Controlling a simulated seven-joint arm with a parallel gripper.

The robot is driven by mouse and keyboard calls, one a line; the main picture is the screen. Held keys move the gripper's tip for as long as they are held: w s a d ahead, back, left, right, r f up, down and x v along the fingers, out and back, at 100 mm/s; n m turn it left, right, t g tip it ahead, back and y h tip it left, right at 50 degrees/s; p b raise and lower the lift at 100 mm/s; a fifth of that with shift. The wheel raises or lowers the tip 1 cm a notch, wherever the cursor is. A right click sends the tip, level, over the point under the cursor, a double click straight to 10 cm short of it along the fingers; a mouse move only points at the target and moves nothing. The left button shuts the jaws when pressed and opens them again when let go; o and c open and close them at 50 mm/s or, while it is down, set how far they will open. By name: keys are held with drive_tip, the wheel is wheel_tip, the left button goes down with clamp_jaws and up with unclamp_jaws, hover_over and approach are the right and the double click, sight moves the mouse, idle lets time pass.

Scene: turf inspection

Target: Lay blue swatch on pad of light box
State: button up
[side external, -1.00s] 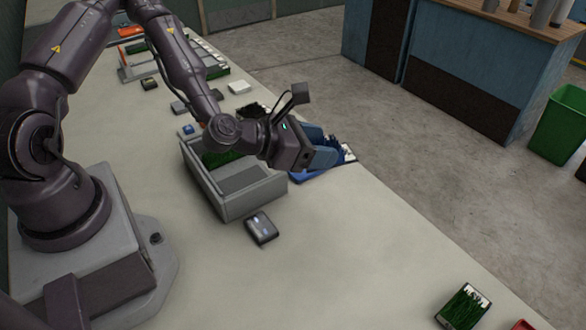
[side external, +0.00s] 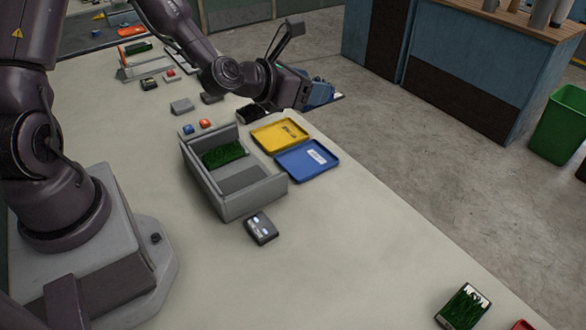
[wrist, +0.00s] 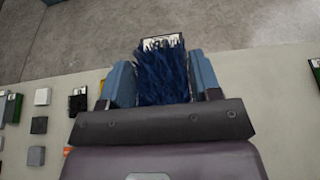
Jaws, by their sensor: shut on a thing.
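The blue swatch (wrist: 162,72), dark blue tufts with a pale labelled end, is between the two blue fingers of my gripper (wrist: 160,85) in the wrist view. My gripper (side external: 318,94) is shut on it, in the air near the bench's far edge, beyond the trays. In the side view the fingers mostly hide the swatch. The light box (side external: 226,204) is a grey open-topped box on the bench, left of and nearer than my gripper. Inside it a green swatch (side external: 222,154) lies beside a bare dark grey pad (side external: 243,178).
A yellow tray (side external: 279,134) and a blue tray (side external: 308,159), both labelled and empty, lie right of the box. A small dark device (side external: 261,228) sits before it. Blue (side external: 188,129) and orange (side external: 205,124) buttons stand behind. The bench front is largely clear.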

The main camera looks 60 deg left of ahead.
drive_tip(key=s+d+f+m+h, duration=0.3)
drive_tip(key=d+f, duration=0.3)
drive_tip(key=d, duration=0.3)
drive_tip(key=m+g+h, duration=0.8)
drive_tip(key=m+h, duration=0.1)
drive_tip(key=m, duration=0.1)
hover_over(286, 321)
wheel_tip(286, 321, down, 7)
drive_tip(key=shift+h, duration=0.3)
drive_tip(key=shift+f, duration=3.9)
drive_tip(key=shift+f, duration=0.1)
drive_tip(key=o, duration=1)
drive_tip(key=shift+c, duration=0.2)
